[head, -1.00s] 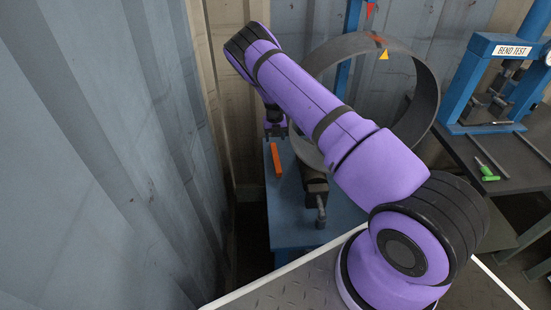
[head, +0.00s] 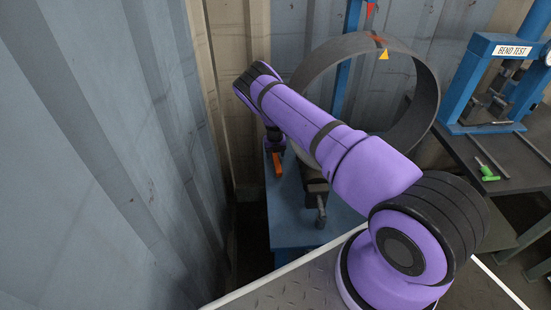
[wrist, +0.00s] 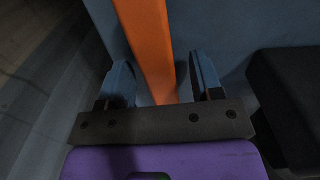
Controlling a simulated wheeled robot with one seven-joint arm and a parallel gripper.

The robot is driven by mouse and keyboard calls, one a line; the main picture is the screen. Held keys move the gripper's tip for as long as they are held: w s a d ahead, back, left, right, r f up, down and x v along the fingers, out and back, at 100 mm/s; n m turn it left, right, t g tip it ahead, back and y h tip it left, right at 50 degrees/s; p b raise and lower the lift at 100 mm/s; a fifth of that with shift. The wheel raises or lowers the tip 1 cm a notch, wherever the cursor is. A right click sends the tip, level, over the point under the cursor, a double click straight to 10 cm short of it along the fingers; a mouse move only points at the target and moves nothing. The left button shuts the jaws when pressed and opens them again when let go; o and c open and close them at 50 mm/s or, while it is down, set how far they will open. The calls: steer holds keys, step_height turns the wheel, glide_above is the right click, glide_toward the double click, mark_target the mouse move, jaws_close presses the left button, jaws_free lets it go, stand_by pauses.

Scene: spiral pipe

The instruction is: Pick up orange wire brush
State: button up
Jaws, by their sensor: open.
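The orange wire brush (head: 278,166) lies on the blue table (head: 290,234) in the head view, near the table's left edge. My gripper (head: 274,149) is at its far end and hides part of it. In the wrist view the brush's orange body (wrist: 148,45) runs from the top edge down between the two fingers of my gripper (wrist: 163,78). The fingers are apart, one on each side, with a gap to the brush on both sides. Bristles do not show.
A dark vise (head: 317,190) stands on the table right of the brush; a dark block (wrist: 288,90) also shows at right in the wrist view. A large pipe ring (head: 425,90) rises behind. A corrugated wall (head: 120,150) is close on the left.

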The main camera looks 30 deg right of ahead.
steer(key=shift+f, duration=0.1)
jaws_close()
step_height(320, 180, up, 10)
steer(key=shift+s+a+r+n, duration=0.25)
steer(key=shift+a+n, duration=0.2)
steer(key=shift+n, duration=0.25)
steer(key=s+a+r+n, duration=0.3)
steer(key=s+a+n, duration=0.3)
steer(key=n, duration=0.5)
steer(key=s+a+r+n, duration=0.4)
steer(key=s+a+n, duration=0.15)
steer(key=n, duration=0.45)
steer(key=s+r+n, duration=0.5)
steer(key=r+n, duration=0.4)
steer(key=n, duration=0.8)
steer(key=shift+d, duration=0.2)
